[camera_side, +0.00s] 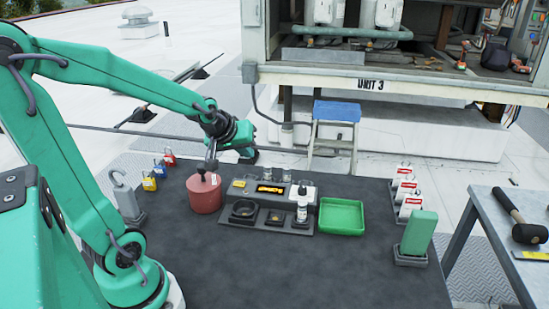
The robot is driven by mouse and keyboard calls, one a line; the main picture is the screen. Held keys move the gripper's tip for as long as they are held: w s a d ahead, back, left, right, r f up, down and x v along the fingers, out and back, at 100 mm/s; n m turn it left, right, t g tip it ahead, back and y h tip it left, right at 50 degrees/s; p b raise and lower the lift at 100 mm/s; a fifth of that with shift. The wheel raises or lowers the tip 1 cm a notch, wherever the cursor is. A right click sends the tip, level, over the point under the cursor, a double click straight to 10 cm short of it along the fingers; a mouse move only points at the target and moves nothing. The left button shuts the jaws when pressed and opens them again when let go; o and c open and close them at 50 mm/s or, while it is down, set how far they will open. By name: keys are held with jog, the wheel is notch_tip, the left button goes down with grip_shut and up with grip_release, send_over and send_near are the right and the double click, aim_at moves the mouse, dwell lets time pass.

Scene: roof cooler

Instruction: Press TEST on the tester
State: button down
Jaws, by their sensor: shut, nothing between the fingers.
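The tester (271,187) is a grey unit with a lit amber display, near the back middle of the dark table. A small yellow mark shows on its left part; I cannot read any TEST label at this size. My gripper (211,164) is shut and empty, pointing down. In the picture it is left of the tester, just above and partly over the top of a red round canister (204,195). I cannot tell whether the fingertips touch the canister's dark top.
In front of the tester is a grey holder (262,222) with a dark round dish and a white bottle (302,203). A green tray (341,216) lies right. Padlocks (149,181) stand left; white-and-red cylinders (404,187) and a green block (420,233) stand right. The table's front is clear.

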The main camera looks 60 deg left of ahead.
aim_at(240, 183)
jog(key=w+a+f+n+y, duration=0.1)
jog(key=a+f+n, duration=0.3)
jog(key=a, duration=0.5)
jog(key=shift+w+a+f+n+t+y, duration=0.3)
jog(key=shift+w+a+n+y, duration=0.05)
jog(key=shift+n+y, duration=0.25)
jog(key=shift+f, duration=0.1)
jog(key=shift+f, duration=4.35)
jog(key=shift+w+d+f, duration=0.1)
jog(key=shift+f, duration=0.45)
jog(key=shift+s+f, duration=0.2)
jog(key=shift+f, duration=0.4)
jog(key=shift+r, duration=0.2)
jog(key=shift+s+r, duration=0.1)
jog(key=shift+r, duration=0.7)
